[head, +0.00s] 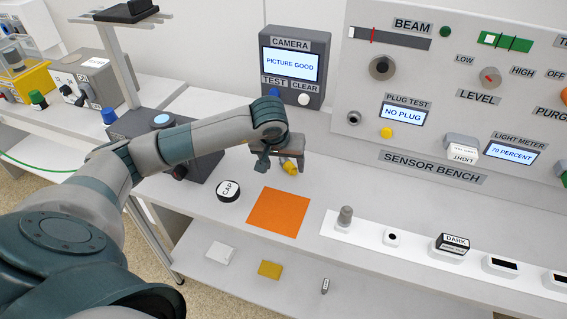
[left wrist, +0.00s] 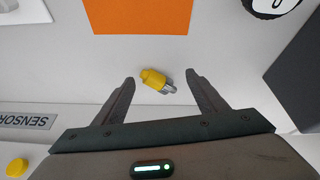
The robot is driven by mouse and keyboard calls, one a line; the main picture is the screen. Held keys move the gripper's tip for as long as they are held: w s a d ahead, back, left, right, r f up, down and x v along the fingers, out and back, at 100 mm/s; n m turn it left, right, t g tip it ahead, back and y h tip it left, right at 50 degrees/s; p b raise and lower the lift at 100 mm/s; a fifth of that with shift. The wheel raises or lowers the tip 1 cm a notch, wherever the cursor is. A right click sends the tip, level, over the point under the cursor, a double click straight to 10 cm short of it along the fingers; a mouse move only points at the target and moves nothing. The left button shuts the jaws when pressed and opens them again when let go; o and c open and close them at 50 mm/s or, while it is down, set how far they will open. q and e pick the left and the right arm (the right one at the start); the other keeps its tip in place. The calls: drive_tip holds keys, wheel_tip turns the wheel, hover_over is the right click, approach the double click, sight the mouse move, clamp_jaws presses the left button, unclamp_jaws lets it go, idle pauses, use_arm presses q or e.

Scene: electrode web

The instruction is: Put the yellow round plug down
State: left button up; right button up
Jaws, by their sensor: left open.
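The yellow round plug (head: 290,168) has a yellow body and a grey metal tip. In the left wrist view the plug (left wrist: 153,79) is tilted on its side, seemingly resting on the grey bench top beyond the orange mat (head: 277,213). My left gripper (head: 283,163) is over it and open. In the left wrist view the plug lies between the two fingertips, with a gap on both sides. The gripper partly hides the plug in the head view. My right gripper is not in view.
A black-and-white cap (head: 228,191) sits left of the mat. A white strip (head: 413,256) with a grey knobbed plug (head: 345,216) and several sockets lies to the right. The sensor bench panel (head: 434,167) and camera box (head: 294,66) stand behind. The mat is empty.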

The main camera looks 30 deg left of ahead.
use_arm(q)
drive_tip(key=shift+r, duration=0.25)
drive_tip(key=shift+r+p, duration=0.45)
drive_tip(key=shift+p, duration=0.4)
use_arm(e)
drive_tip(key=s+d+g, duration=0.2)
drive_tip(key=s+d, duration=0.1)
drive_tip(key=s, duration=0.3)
use_arm(q)
drive_tip(key=b+v, duration=0.2)
drive_tip(key=v, duration=0.9)
drive_tip(key=shift+s+r+b, duration=0.3)
drive_tip(key=shift+r+b, duration=0.05)
drive_tip(key=shift+b, duration=0.05)
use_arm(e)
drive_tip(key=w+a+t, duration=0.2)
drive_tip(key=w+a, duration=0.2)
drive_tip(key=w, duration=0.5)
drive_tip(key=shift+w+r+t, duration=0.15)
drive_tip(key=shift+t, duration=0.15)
use_arm(q)
drive_tip(key=shift+d, duration=0.1)
